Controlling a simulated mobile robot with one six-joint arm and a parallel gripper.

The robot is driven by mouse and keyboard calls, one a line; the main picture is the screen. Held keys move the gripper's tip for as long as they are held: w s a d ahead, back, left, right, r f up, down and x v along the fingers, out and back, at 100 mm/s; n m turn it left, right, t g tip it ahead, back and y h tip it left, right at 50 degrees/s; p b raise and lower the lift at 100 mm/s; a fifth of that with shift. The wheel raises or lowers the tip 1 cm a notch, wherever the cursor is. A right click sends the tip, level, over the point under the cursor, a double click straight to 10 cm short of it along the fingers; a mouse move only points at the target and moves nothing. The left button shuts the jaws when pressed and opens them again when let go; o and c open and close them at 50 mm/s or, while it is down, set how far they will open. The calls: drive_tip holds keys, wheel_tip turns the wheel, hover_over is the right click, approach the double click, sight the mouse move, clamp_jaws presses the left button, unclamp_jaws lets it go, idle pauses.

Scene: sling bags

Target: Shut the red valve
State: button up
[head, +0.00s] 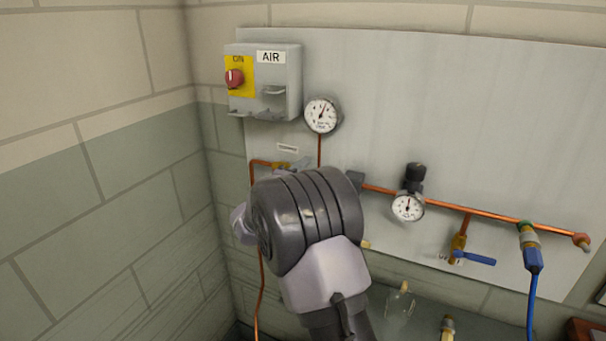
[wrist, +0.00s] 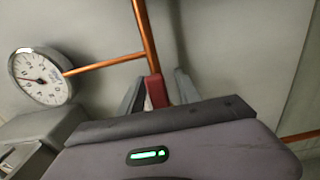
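The red valve's handle (wrist: 156,91) shows in the wrist view as a short red bar at the end of a copper pipe (wrist: 146,35). My gripper (wrist: 160,90) has one grey finger on each side of the handle. The fingers are apart, with a gap showing on the right side; I cannot tell whether the left finger touches the handle. The gripper body covers the lower part of the handle. In the head view my dark wrist hides the red handle, and only a brass fitting (head: 280,166) on the copper pipe shows beside it.
A grey AIR box (head: 285,90) with a red switch (head: 234,78) hangs at upper left, beside a round gauge (head: 322,115). A regulator gauge (head: 408,207), a blue-handled valve (head: 474,258) and a blue hose (head: 532,265) are right. A wall stands close at left.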

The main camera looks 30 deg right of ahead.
clamp_jaws()
idle(1.3)
